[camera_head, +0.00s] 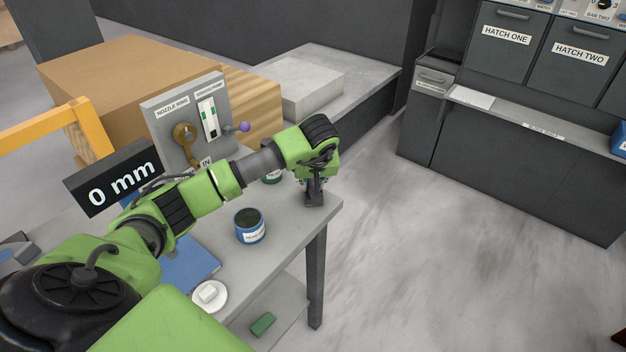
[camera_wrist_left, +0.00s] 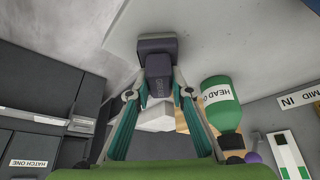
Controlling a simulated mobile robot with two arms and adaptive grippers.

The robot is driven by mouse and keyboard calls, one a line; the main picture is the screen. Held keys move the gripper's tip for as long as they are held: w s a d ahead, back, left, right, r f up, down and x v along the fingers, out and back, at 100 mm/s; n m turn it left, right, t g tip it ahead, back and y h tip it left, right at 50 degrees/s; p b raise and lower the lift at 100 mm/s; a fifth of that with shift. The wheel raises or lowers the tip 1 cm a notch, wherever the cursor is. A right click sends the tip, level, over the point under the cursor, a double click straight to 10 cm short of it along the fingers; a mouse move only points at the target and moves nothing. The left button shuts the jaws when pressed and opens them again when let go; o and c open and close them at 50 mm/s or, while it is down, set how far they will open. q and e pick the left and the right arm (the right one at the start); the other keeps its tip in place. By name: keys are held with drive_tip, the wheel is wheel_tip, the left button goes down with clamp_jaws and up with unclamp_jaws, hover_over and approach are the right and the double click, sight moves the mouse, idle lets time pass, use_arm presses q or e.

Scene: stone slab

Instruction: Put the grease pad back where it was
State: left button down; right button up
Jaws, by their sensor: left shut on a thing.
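My right gripper is in neither view.
A blue pot (camera_head: 249,227) stands left of the gripper. A green bottle (camera_wrist_left: 221,104) is close beside it. The upright panel (camera_head: 190,120) has a purple-knobbed lever. A white dish (camera_head: 209,297) lies at the near edge. Open floor (camera_head: 450,240) is to the right.

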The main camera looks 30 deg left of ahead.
use_arm(q)
drive_tip(key=shift+f, duration=0.1)
drive_tip(key=c, duration=1.8)
unclamp_jaws()
